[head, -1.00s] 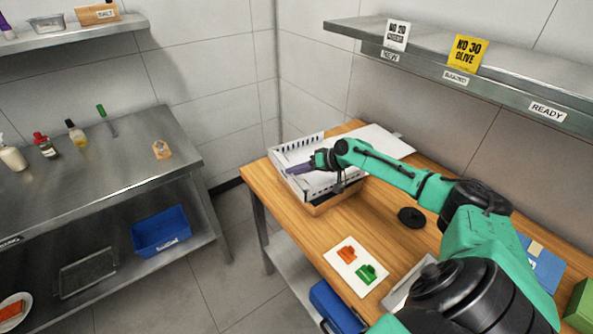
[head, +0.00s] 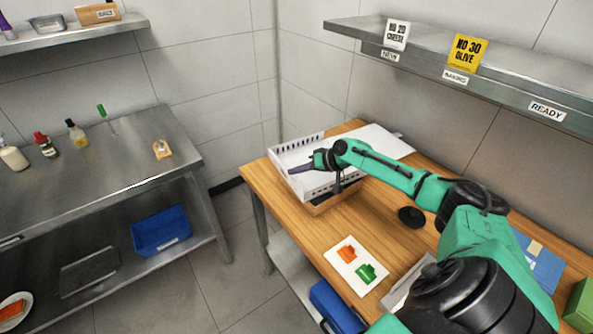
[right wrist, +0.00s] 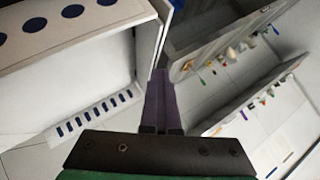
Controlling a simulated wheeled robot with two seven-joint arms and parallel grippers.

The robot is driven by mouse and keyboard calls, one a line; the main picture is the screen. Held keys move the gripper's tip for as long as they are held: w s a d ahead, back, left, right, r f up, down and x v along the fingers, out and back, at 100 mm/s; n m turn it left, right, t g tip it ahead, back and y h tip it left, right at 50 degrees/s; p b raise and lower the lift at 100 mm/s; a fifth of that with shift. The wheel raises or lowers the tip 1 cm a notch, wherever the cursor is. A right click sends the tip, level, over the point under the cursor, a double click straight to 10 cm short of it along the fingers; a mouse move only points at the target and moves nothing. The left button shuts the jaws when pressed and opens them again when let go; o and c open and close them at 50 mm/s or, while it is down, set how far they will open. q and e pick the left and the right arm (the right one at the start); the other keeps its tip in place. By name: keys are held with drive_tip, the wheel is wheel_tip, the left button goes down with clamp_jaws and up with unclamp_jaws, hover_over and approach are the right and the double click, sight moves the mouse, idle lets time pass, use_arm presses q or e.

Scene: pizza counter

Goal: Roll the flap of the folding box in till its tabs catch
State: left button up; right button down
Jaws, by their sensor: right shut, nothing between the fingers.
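The folding box (head: 284,160) is white, with a row of slots along its far wall. It stands open at the left end of the wooden table, above a brown block (head: 335,201). My right gripper (head: 292,171) is shut and empty, its purple fingers reaching over the box's left side. In the right wrist view the fingers (right wrist: 161,98) point past a white box wall. A panel with round dark holes (right wrist: 74,11) and a slotted wall (right wrist: 97,111) show to their left. I cannot tell whether the fingers touch the box or whether any tab has caught. My left gripper is not in view.
A white sheet (head: 390,143) lies behind the box. A black disc (head: 411,216) and a white card (head: 340,258) with orange and green pieces lie nearer on the wooden table (head: 300,228). A steel shelf (head: 480,75) hangs above at the right.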

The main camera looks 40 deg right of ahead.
idle(0.8)
drive_tip(key=c, duration=1)
unclamp_jaws()
drive_tip(key=shift+c, duration=0.2)
drive_tip(key=shift+d, duration=0.1)
drive_tip(key=shift+s+d+r, duration=0.15)
drive_tip(key=shift+s, duration=0.1)
drive_tip(key=b+v, duration=0.1)
drive_tip(key=v, duration=0.3)
drive_tip(key=shift+s+d, duration=0.2)
drive_tip(key=shift+s, duration=0.05)
drive_tip(key=p+v, duration=0.7)
drive_tip(key=v, duration=0.2)
drive_tip(key=shift+r, duration=0.3)
